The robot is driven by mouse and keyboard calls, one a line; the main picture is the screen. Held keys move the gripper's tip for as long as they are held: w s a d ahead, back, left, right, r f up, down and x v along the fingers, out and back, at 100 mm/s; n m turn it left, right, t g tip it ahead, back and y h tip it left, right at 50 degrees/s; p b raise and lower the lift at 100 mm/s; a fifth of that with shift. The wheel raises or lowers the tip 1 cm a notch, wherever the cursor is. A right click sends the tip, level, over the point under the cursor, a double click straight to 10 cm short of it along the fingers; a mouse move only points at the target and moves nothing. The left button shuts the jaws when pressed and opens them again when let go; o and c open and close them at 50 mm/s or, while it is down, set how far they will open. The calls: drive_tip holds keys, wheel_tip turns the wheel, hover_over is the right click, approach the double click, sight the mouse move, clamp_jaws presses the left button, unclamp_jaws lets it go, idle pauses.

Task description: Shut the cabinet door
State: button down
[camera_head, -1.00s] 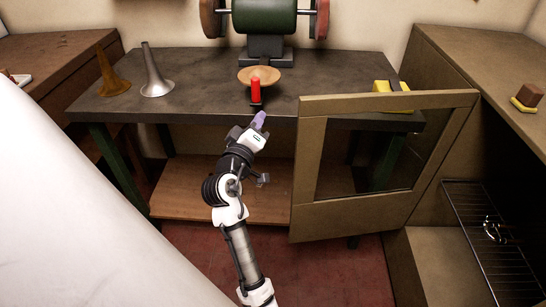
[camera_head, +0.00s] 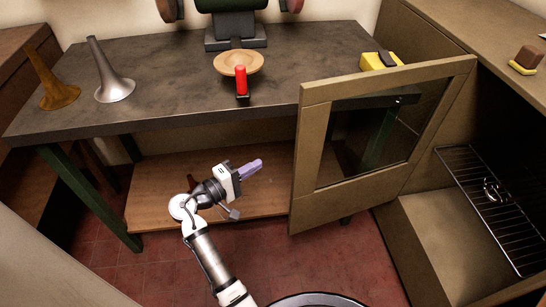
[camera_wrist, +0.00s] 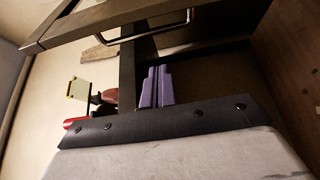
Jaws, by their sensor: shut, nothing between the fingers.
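The cabinet door (camera_head: 306,165) is a tan wooden frame around a glass pane. It stands open at the right of the head view, across the front of the workbench. Its right end is by the cabinet (camera_head: 415,225) and its left edge is free. In the wrist view a curved metal handle (camera_wrist: 150,28) shows on a wooden bar that looks like the door frame. My gripper (camera_head: 258,165) has purple fingers, shut and empty. It is left of the door's free edge, apart from it, below the bench top. The fingers also show in the wrist view (camera_wrist: 156,88).
The workbench (camera_head: 160,100) holds two horn bells (camera_head: 112,85), a wooden dish (camera_head: 238,63), a red-handled tool (camera_head: 241,80), a grinder (camera_head: 235,25) and a yellow block (camera_head: 375,62). Its low shelf (camera_head: 150,190) is behind my arm. A wire rack (camera_head: 490,200) is inside the cabinet. Red floor lies clear before the door.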

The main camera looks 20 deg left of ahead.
drive_tip(key=p+x, duration=0.3)
drive_tip(key=x, duration=0.7)
drive_tip(key=shift+s+d+p, duration=0.6)
drive_tip(key=shift+s+d, duration=0.9)
drive_tip(key=shift+d, duration=0.05)
drive_tip(key=shift+s, duration=0.1)
